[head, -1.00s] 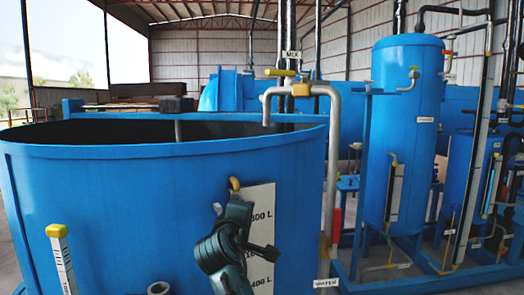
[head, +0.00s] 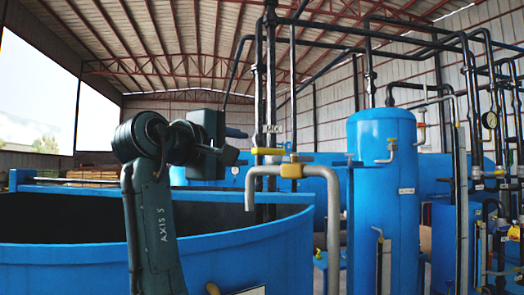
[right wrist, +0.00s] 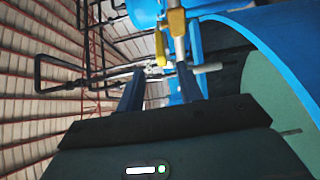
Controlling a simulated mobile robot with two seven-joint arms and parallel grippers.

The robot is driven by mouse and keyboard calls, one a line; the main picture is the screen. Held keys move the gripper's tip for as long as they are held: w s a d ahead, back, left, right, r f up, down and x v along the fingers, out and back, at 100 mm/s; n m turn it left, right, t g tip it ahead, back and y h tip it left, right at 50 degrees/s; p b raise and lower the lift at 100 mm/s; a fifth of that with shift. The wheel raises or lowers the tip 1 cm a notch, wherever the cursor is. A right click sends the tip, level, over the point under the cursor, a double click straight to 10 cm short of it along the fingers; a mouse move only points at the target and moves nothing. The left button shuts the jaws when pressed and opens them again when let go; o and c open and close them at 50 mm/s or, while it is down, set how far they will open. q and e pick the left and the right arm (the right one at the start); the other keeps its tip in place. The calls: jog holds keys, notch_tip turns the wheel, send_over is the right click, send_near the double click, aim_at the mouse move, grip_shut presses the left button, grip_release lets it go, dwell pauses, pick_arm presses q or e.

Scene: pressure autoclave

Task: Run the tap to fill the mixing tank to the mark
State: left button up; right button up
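The blue mixing tank (head: 250,243) fills the lower left of the head view, its dark inside showing no visible liquid. The grey tap spout (head: 250,190) bends down over its right rim, with a yellow valve body (head: 292,171) and a yellow handle (head: 268,151). No stream shows at the spout. My right gripper (head: 232,153) is raised over the tank, left of the handle and apart from it. In the right wrist view its two fingers (right wrist: 158,80) are spread and empty, with the yellow handle (right wrist: 160,48) beyond them. The level plate is almost wholly below the head view. My left gripper is out of view.
Black vertical pipes (head: 271,90) rise behind the tap. The air between my right gripper and the handle looks clear.

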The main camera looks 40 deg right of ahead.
aim_at(266, 151)
jog(key=p+x, duration=0.2)
jog(key=x, duration=0.9)
jog(key=shift+a+f, duration=0.1)
jog(key=shift+c, duration=0.6)
grip_shut()
